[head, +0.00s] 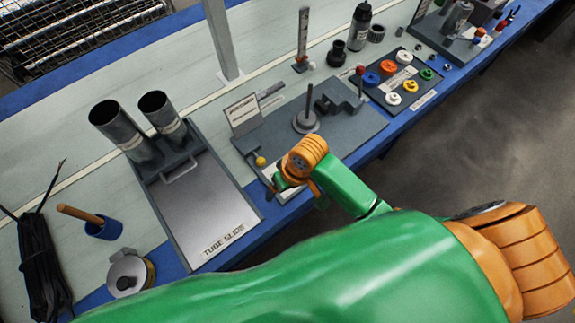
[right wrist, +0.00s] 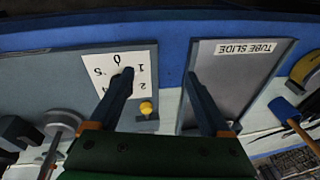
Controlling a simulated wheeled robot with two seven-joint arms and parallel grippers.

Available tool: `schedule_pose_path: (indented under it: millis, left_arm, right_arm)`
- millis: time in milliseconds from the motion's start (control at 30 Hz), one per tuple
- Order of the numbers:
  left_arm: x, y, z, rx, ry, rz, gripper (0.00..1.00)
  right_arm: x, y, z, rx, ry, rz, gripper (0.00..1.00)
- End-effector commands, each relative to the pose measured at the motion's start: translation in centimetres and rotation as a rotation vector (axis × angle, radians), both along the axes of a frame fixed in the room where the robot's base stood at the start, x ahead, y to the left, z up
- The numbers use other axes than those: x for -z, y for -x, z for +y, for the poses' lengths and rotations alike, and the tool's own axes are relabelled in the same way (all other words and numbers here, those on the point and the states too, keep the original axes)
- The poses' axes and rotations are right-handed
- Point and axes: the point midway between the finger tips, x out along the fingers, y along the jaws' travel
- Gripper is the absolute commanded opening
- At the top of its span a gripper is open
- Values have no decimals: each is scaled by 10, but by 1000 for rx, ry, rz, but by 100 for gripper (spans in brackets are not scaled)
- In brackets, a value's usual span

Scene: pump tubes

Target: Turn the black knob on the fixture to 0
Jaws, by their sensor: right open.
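The fixture is a grey plate (head: 350,130) with a white dial card on its front corner; the card (right wrist: 145,58) shows numbers including 0, 1, 2 and 5 in the right wrist view. My right gripper (head: 279,186) is at this card. In the right wrist view my right gripper (right wrist: 158,75) has its fingers wide apart. The left finger in that view lies over the middle of the card, and the right one is over the tube slide. The black knob cannot be told apart from the dark finger, so its pointing direction is hidden. My left gripper is out of view.
A yellow ball (head: 260,161) on the fixture sits close to the card. The tube slide tray (head: 205,205) stands left of the fixture. A disc with a rod (head: 306,122) stands on the fixture. A board of coloured caps (head: 405,82) lies further right. The blue table edge (right wrist: 175,30) runs along the front.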

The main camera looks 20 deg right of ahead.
Motion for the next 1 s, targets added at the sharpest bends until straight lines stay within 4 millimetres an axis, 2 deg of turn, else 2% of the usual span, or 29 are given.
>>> schedule_pose_path:
  millis: [167, 300, 367, 467, 600, 733, 833, 1000]
  left_arm:
    - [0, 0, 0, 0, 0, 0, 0]
    - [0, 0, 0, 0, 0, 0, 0]
    - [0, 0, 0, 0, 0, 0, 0]
    - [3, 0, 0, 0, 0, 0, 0]
    - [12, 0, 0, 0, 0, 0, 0]
    - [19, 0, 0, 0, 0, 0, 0]
    - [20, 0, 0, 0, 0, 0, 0]
    - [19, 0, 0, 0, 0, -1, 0]
  right_arm:
    - [-8, -37, -8, 33, 83, 74, 81]
    - [-21, -65, -28, 118, 166, 121, 81]
    - [-25, -71, -34, 146, 184, 131, 81]
    - [-17, -74, -37, 162, 194, 140, 81]
    - [15, -73, -37, 163, 194, 141, 81]
    - [37, -73, -37, 161, 194, 139, 81]
    - [44, -73, -37, 161, 193, 137, 81]
    - [45, -74, -36, 160, 192, 136, 81]
